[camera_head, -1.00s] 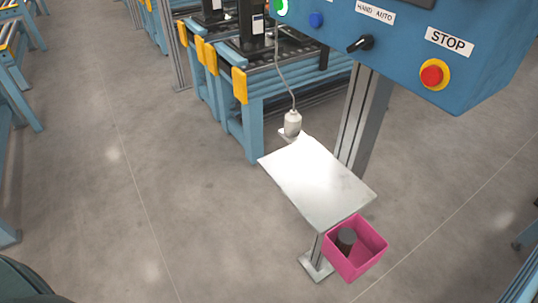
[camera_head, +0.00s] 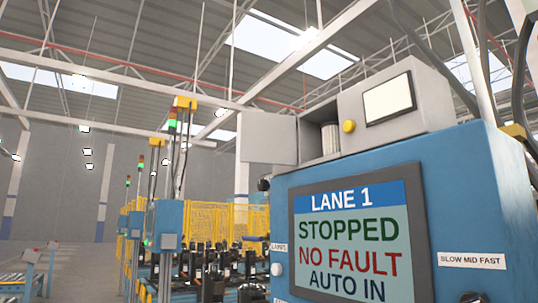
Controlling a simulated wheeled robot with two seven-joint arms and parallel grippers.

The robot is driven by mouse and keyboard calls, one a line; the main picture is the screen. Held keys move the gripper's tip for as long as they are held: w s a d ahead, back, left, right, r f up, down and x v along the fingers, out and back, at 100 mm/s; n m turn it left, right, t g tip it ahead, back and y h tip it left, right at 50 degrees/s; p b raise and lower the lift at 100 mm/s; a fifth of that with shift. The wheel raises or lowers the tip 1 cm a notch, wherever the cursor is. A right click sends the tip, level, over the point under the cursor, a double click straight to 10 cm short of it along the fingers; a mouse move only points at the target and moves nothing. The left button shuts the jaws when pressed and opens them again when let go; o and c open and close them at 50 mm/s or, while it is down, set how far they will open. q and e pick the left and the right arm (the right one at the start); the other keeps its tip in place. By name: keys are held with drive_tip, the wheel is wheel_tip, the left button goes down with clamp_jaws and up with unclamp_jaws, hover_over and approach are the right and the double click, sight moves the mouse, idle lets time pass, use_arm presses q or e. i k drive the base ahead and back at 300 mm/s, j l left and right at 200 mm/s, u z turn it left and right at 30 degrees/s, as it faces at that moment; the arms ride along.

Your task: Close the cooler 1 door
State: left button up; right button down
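A grey box unit (camera_head: 400,105) sits on top of the blue control cabinet (camera_head: 475,190). A flat grey panel (camera_head: 268,139) stands out at its left like a door swung open. Beside it the box has an open compartment, with a pale ribbed cylinder (camera_head: 330,138) inside. A yellow round knob (camera_head: 348,126) and a pale rectangular plate (camera_head: 388,99) are on the box front. I see no label naming it cooler 1. Neither of my grippers is in view.
The cabinet screen (camera_head: 350,240) reads LANE 1, STOPPED, NO FAULT, AUTO IN. Yellow fencing (camera_head: 215,228), machines with green-lit signal towers (camera_head: 172,123) and blue roller tables (camera_head: 30,258) stand behind at left. Floor shows at lower left.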

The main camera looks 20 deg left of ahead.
sight(267, 138)
drive_tip(key=z, duration=0.6)
drive_tip(key=i+j+z, duration=0.1)
drive_tip(key=j+z, duration=1.15)
drive_tip(key=j, duration=0.35)
drive_tip(key=k+j+z, duration=0.15)
drive_tip(key=j, duration=0.35)
drive_tip(key=j+z, duration=0.1)
drive_tip(key=j, duration=0.45)
drive_tip(key=k+j+z, duration=0.15)
drive_tip(key=j, duration=0.3)
drive_tip(key=k+j, duration=0.1)
drive_tip(key=j, duration=0.3)
drive_tip(key=k+j, duration=0.15)
drive_tip(key=j, duration=0.25)
drive_tip(key=k+j, duration=0.1)
drive_tip(key=j, duration=0.3)
